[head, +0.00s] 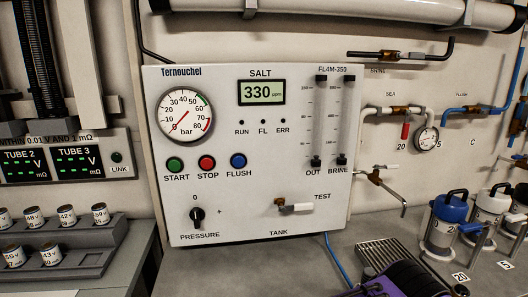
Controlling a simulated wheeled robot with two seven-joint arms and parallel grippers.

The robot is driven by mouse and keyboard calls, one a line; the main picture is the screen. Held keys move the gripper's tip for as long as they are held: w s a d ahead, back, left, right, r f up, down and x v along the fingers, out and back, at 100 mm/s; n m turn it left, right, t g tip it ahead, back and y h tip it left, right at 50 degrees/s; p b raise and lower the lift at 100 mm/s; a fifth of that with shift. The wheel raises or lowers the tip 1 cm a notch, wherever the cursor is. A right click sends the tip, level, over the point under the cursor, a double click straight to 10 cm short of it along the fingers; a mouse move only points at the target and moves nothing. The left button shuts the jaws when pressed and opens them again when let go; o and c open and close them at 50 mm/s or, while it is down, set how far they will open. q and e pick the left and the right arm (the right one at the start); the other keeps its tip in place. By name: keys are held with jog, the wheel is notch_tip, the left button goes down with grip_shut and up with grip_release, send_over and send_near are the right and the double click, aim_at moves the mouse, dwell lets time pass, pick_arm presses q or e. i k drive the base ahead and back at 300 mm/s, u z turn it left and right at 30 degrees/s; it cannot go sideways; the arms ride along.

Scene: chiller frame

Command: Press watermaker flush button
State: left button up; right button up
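The watermaker panel (260,205) is a white upright box labelled Ternouchel. Its blue FLUSH button (238,161) is at the right end of a row, beside the red STOP button (207,163) and the green START button (175,165). The salt display (261,92) reads 330 ppm. The RUN, FL and ERR lamps (262,122) above the buttons look dark. Whether the FLUSH button is pressed in cannot be told. Nothing covers the buttons.
Below the buttons are a black pressure knob (197,215) and a test valve (295,207). A pressure gauge (186,114) sits upper left. Canisters (446,222) stand on the right. The space before the buttons is clear.

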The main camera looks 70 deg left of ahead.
aim_at(238, 161)
jog(key=k, duration=0.9)
jog(key=z, duration=1.65)
jog(key=i, duration=0.75)
jog(key=u, duration=3.9)
jog(key=i, duration=0.5)
